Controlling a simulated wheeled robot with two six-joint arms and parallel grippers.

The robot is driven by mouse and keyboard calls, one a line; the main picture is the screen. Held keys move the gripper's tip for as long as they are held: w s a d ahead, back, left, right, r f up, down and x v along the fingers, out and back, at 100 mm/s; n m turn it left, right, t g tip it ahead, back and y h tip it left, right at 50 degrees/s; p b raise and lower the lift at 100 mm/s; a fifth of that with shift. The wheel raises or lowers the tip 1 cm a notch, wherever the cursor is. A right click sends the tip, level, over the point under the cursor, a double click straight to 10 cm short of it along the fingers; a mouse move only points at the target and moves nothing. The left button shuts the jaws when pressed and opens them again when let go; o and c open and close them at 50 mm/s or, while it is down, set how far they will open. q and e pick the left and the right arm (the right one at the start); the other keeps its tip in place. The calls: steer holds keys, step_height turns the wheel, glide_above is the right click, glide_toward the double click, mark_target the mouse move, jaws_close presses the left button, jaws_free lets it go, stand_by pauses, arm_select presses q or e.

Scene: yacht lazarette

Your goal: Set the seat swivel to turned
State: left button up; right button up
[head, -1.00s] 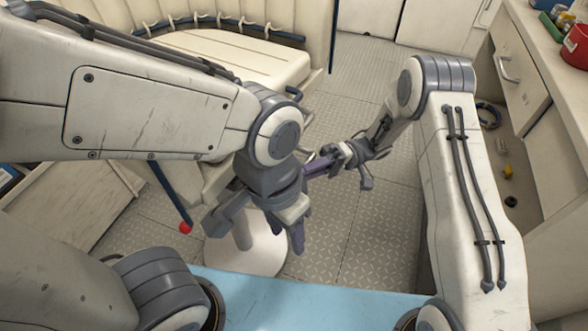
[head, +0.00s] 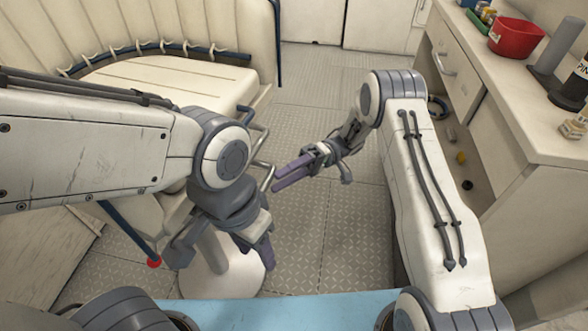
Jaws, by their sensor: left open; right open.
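The cream upholstered seat (head: 165,85) is at the upper left in the head view, on a white round pedestal (head: 235,277). A dark blue lever (head: 128,232) with a red knob (head: 153,263) slopes down at the seat's lower left. My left gripper (head: 262,248) points down in front of the pedestal, open, with nothing seen in it; its arm hides part of the seat and its base. My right gripper (head: 280,177) is open and empty, pointing left, right of the seat's bent metal rails (head: 265,150). I see no clear contact between either gripper and the seat.
A counter (head: 530,110) with drawers runs along the right, bearing a red bowl (head: 516,38) and a dark bottle (head: 574,85). The patterned grey floor (head: 345,235) is clear in the middle. A pale blue surface (head: 290,308) lies at the bottom.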

steer(key=p+v, duration=0.2)
steer(key=v, duration=0.2)
steer(key=shift+w+d, duration=0.2)
steer(key=shift+d, duration=0.05)
